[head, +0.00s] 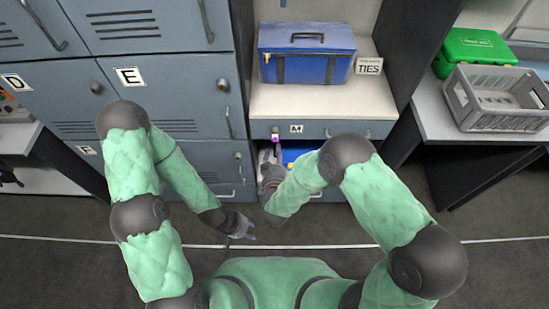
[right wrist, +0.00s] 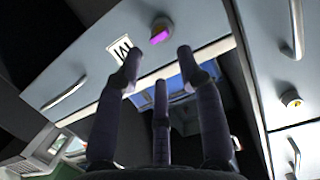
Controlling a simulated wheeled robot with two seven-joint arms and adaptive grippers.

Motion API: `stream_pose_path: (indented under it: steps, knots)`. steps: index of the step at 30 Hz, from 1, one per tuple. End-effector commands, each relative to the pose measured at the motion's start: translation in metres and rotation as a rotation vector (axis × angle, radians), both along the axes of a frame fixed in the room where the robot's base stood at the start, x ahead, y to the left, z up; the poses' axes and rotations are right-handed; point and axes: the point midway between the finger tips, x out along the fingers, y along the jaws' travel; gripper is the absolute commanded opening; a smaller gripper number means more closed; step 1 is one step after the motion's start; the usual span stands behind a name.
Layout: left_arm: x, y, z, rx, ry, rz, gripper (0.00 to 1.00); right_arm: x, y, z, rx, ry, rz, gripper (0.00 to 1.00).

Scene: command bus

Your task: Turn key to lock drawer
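The pale grey-blue drawer (head: 325,130) is marked M and looks shut under the shelf. A key with a purple-pink head (head: 276,138) sits in its lock at the drawer's left part. The key also shows in the right wrist view (right wrist: 159,34), beside the M label (right wrist: 121,50). My right gripper (head: 268,165) is just below the key. In the right wrist view its fingers (right wrist: 164,75) are spread, with nothing between them, and the key lies beyond their tips, apart from them. My left gripper (head: 240,228) hangs low, away from the drawer; its fingers are too small to read.
A blue case (head: 306,52) and a TIES sign (head: 369,66) stand on the shelf above the drawer. Lockers (head: 180,95) fill the left. A green first-aid box (head: 475,46) and a grey crate (head: 495,99) are on the right counter. An open compartment with something blue lies below the drawer.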

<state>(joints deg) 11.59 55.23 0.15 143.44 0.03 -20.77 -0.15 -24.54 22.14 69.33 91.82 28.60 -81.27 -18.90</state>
Motion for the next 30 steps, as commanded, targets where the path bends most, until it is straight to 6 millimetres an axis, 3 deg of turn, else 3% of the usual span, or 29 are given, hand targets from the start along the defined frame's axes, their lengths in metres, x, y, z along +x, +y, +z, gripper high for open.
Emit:
stream_pose_path:
  steps: [18, 30]
  knots:
    - [0.0, 0.0, -0.027, 0.0, -0.001, 0.0, 0.4, 0.052, -0.001, -0.014, 0.001, 0.002, -0.001, 0.38]
    - [0.0, 0.0, -0.035, 0.0, -0.001, 0.0, 0.4, 0.068, 0.0, -0.016, 0.0, 0.001, 0.001, 0.38]
